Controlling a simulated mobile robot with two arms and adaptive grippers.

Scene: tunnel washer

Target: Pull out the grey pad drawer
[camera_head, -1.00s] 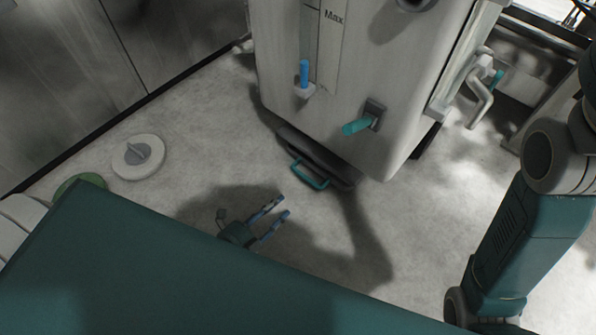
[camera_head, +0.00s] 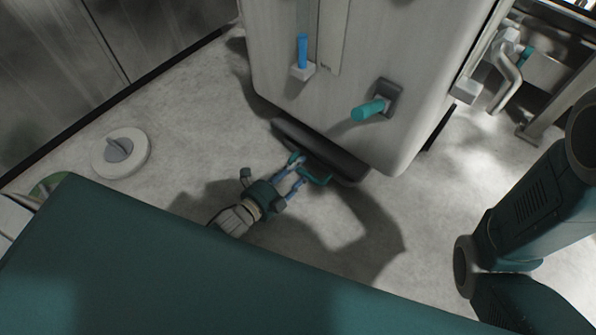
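The grey pad drawer (camera_head: 335,158) is a low dark slab under the front of the white washer housing. Its teal handle (camera_head: 318,180) sticks out from the front, partly covered by my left gripper. My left gripper (camera_head: 297,172) is low over the floor, with its two bluish fingers pointing at the drawer. The fingers are apart, and their tips are at the left part of the handle. I cannot tell whether they touch it. My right arm shows at the right, but its gripper is out of view.
The white housing (camera_head: 345,100) rises above the drawer. A blue lever (camera_head: 302,50) and a teal handle (camera_head: 368,109) stick out of its front. A round white floor piece with a grey knob (camera_head: 120,150) is at the left. Pipework (camera_head: 508,75) stands at the right.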

